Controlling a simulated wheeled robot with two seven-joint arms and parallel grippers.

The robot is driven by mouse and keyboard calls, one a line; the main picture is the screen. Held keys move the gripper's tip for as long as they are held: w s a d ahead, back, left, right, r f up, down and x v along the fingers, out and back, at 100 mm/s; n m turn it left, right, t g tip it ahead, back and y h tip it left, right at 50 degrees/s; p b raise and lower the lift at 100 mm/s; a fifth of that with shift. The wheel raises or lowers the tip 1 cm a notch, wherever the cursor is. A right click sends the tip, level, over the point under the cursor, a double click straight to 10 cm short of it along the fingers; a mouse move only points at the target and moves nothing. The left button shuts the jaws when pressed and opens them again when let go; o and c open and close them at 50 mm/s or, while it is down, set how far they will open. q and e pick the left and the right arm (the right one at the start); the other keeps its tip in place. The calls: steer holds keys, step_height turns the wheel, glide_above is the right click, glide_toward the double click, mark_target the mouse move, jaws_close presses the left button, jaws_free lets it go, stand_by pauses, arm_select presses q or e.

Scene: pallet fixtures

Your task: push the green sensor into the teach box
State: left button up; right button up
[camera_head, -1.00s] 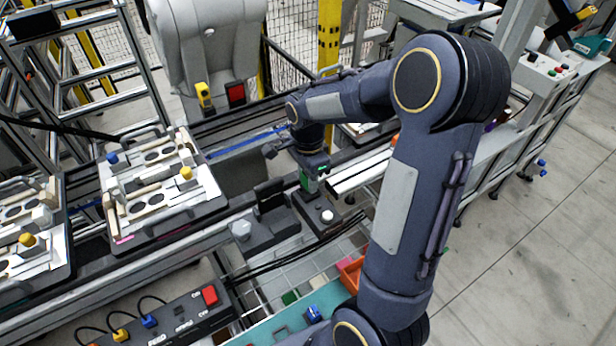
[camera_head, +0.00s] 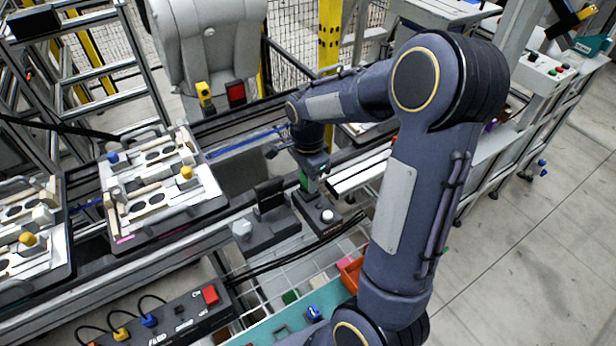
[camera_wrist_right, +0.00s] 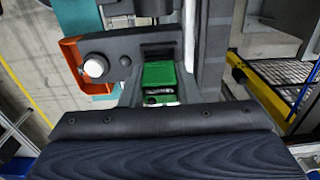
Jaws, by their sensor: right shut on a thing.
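The green sensor (camera_wrist_right: 160,82) shows in the right wrist view, just beyond the edge of my right gripper's dark body, at the dark teach box. In the head view a small green part of it (camera_head: 304,179) shows under my right wrist. The teach box (camera_head: 318,212) is a dark block with a white round button on the rail's near side; in the right wrist view its button (camera_wrist_right: 96,66) is at the left. My right gripper (camera_head: 308,178) points down and is shut on the green sensor; its fingertips are mostly hidden. How deep the sensor sits cannot be told. My left gripper is not in view.
A dark fixture block (camera_head: 268,222) stands left of the teach box. A pallet (camera_head: 160,190) with light parts lies on the conveyor. An orange bin (camera_head: 350,272) and a control box with a red button (camera_head: 211,295) are nearer me.

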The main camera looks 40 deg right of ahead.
steer(key=shift+f+b, duration=0.75)
steer(key=shift+f, duration=0.25)
stand_by(0.6)
steer(key=o, duration=1)
steer(key=shift+o, duration=0.2)
step_height(320, 180, up, 8)
steer(key=shift+f, duration=0.1)
steer(key=shift+s+a, duration=0.15)
steer(key=shift+s, duration=0.05)
steer(key=s+a+r+n+t+y, duration=0.2)
steer(key=s+a+n+t, duration=0.3)
steer(key=s+a+n, duration=0.8)
steer(key=s+n+y, duration=0.1)
steer(key=s+n, duration=0.2)
steer(key=n, duration=0.1)
steer(key=shift+s+n+t+y, duration=0.3)
steer(key=shift+s+y, duration=0.1)
